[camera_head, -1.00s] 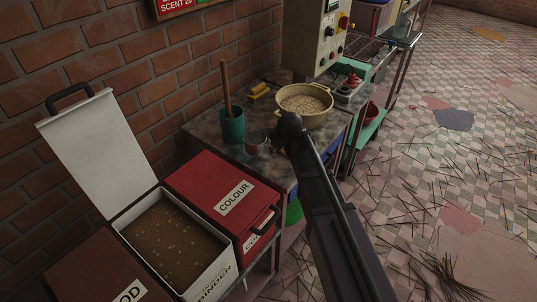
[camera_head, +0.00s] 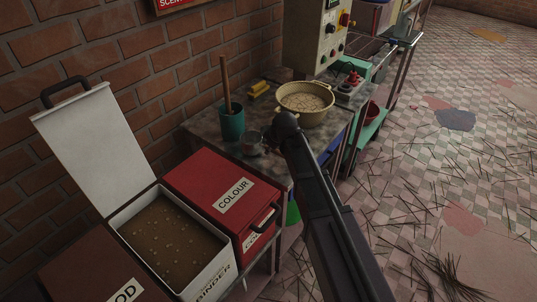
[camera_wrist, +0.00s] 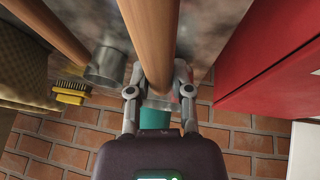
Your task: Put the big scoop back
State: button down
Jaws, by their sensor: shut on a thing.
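My gripper (camera_wrist: 160,92) is shut on a wooden handle (camera_wrist: 152,35), which runs between its two fingers toward the top of the wrist view. A second metal cup (camera_wrist: 105,66) with a wooden handle (camera_wrist: 50,32) is left of my gripper in the wrist view.
A teal pot (camera_head: 231,124) holding a wooden stick stands on the worktop (camera_head: 205,128). A yellow brush (camera_head: 258,89) and a cream bowl (camera_head: 305,102) of pale material are behind. A red COLOUR box (camera_head: 220,190) and an open BINDER bin (camera_head: 226,280) stand in front.

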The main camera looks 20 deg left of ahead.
jog(key=shift+f+b, duration=0.3)
jog(key=shift+f, duration=0.3)
jog(key=c, duration=0.5)
grip_release()
jog(key=shift+c, duration=0.2)
jog(key=p+v, duration=1.1)
jog(key=v, duration=0.1)
dwell(0.9)
jog(key=s+d+m+g+h, duration=0.1)
jog(key=s+d+m, duration=0.3)
jog(key=d, duration=0.7)
jog(key=s+d+f+m+g+h, duration=0.1)
jog(key=s+d+m, duration=0.4)
jog(key=d, duration=0.5)
jog(key=s+d+f+m+g+h, duration=0.1)
jog(key=s+d+m, duration=0.4)
jog(key=d, duration=0.6)
jog(key=shift+s+d+g+h, duration=0.3)
jog(key=shift+d+g+h, duration=0.05)
jog(key=shift+g+h, duration=0.05)
